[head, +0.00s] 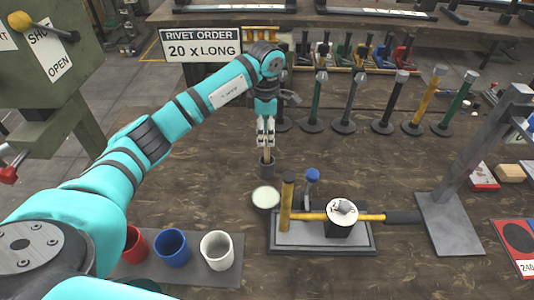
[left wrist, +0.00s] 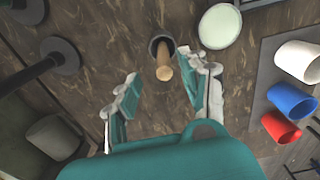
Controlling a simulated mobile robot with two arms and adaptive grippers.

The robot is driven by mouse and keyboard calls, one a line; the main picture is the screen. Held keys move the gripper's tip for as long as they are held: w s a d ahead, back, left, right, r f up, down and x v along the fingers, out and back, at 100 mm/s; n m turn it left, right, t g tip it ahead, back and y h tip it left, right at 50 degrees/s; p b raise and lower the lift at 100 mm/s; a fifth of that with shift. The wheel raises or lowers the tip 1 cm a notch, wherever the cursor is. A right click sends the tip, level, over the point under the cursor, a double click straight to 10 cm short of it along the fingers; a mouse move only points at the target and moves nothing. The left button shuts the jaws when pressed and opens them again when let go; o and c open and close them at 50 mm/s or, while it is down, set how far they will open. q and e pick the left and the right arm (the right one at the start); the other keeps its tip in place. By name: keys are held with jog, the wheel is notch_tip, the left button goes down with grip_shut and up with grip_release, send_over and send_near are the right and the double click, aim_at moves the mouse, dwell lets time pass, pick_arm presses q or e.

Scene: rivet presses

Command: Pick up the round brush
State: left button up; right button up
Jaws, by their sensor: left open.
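The round brush shows as an upright light wooden handle (head: 267,155) rising from a dark round cup-like part on the brown table. I cannot tell whether that dark part is a holder or the brush head. In the left wrist view the handle (left wrist: 163,66) points toward the camera. My left gripper (head: 265,137) hangs pointing down, right above it. In the left wrist view its two fingers (left wrist: 157,75) are spread wide and empty, with the handle's end between and slightly beyond them. My right gripper is out of view.
A shallow pale-filled dish (head: 265,198) stands close by. Red, blue and white cups (head: 216,250) stand on a grey mat. A press with a yellow lever (head: 372,217) is to the right. Several upright tools (head: 350,105) stand behind. A rivet order sign (head: 201,46) stands at the back.

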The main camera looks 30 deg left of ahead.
aim_at(267, 149)
pick_arm(q)
jog(key=shift+f, duration=0.6)
jog(key=shift+d+f+p, duration=0.1)
jog(key=shift+f+p, duration=0.25)
jog(key=f, duration=0.1)
jog(key=f+p, duration=0.1)
jog(key=f, duration=0.1)
jog(key=shift+s+d+f, duration=0.15)
jog(key=shift+s+f, duration=0.05)
jog(key=shift+f, duration=0.55)
grip_shut()
